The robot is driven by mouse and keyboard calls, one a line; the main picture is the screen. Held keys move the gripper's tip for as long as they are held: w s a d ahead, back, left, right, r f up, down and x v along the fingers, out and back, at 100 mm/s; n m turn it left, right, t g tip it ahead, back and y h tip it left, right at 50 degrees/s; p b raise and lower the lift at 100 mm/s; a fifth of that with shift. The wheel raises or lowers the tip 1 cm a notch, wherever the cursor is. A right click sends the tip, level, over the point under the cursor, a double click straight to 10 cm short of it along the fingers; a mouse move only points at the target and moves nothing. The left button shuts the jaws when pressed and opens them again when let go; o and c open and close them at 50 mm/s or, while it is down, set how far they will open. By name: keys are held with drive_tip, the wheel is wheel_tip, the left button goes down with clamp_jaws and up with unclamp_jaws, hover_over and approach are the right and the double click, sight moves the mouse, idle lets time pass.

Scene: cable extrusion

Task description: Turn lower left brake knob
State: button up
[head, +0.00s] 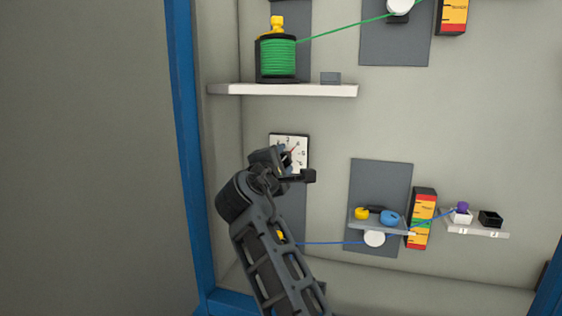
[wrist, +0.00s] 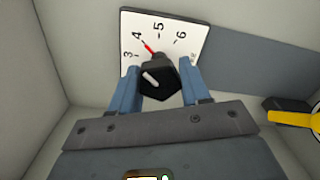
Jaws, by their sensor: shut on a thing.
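The lower left brake knob is black with a white mark, and in the wrist view the knob (wrist: 158,78) sits between my gripper's two blue fingers. It is in front of a white dial (wrist: 190,32) with numbers and a red pointer (wrist: 149,49), which lies between 4 and 5, nearer 4. In the head view the dial (head: 299,143) is partly hidden behind my gripper (head: 285,158). My gripper (wrist: 158,93) is shut on the knob. The knob is hidden or too small to tell in the head view.
A green spool (head: 277,57) stands on a white shelf (head: 290,90) above the dial. A grey panel (head: 380,180) to the right carries a yellow knob (head: 361,213) and a blue knob (head: 389,218). A blue cable (head: 335,243) runs below. A blue frame post (head: 186,130) stands left.

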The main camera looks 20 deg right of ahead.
drive_tip(key=shift+f, duration=0.1)
drive_tip(key=m+b, duration=0.2)
drive_tip(key=shift+f+m, duration=0.1)
drive_tip(key=shift+m, duration=0.3)
drive_tip(key=m+b, duration=0.3)
drive_tip(key=m, duration=0.1)
drive_tip(key=shift+m, duration=0.4)
drive_tip(key=shift+r, duration=0.2)
drive_tip(key=o, duration=1)
drive_tip(key=shift+r, duration=0.1)
drive_tip(key=shift+b+v, duration=0.3)
drive_tip(key=shift+v, duration=3.65)
